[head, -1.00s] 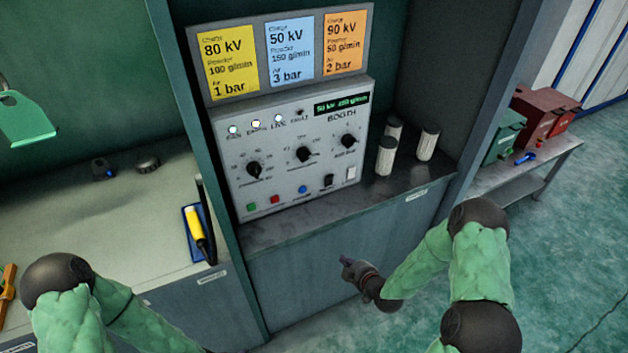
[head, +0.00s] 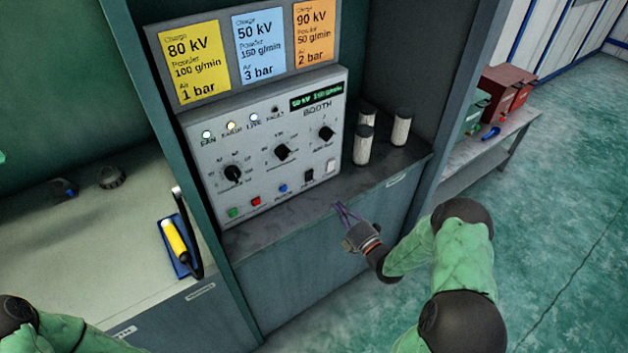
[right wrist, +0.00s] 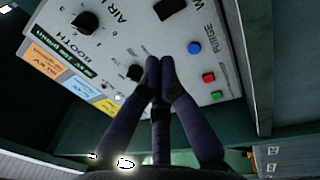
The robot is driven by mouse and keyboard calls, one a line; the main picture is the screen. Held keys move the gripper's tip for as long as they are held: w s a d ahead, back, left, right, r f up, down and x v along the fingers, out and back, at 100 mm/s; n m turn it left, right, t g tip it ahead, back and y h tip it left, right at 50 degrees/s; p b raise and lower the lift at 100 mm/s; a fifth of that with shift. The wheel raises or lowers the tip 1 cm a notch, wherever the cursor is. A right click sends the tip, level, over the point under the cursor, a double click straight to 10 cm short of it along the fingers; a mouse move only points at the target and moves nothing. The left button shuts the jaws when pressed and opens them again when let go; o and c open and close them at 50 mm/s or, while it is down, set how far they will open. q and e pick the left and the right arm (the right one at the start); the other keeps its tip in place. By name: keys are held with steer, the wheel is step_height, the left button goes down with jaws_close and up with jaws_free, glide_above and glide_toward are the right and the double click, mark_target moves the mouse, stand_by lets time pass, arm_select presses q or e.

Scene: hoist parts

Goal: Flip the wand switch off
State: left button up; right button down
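The control panel (head: 265,140) stands upright in the booth recess. A black switch (head: 308,177) sits low on its front, right of the blue button (head: 283,188); its caption is too small to read and its position is unclear. The black switch is partly in the right wrist view (right wrist: 172,8), at the top edge. My right gripper (head: 340,207) is shut and empty, below and right of the switch, apart from the panel. Its fingertips (right wrist: 160,68) meet in front of the panel in the right wrist view. My left gripper is out of view.
A white switch (head: 330,166) sits beside the black one. Green (head: 233,212) and red (head: 256,202) buttons are farther left. Several white cylinders (head: 397,135) stand on the ledge at the right. A yellow-handled tool (head: 175,241) rests on the left counter.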

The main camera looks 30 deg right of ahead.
mark_target(310, 173)
steer(key=w+b, duration=0.1)
steer(key=w, duration=0.3)
steer(key=w+r, duration=0.1)
steer(key=w, duration=0.4)
steer(key=w+a+b, duration=0.1)
steer(key=w, duration=0.4)
steer(key=shift+r+b, duration=0.35)
steer(key=shift+a, duration=0.1)
steer(key=shift+w+b, duration=0.15)
steer(key=shift+b, duration=0.3)
steer(key=shift+r, duration=0.1)
steer(key=shift+w, duration=0.1)
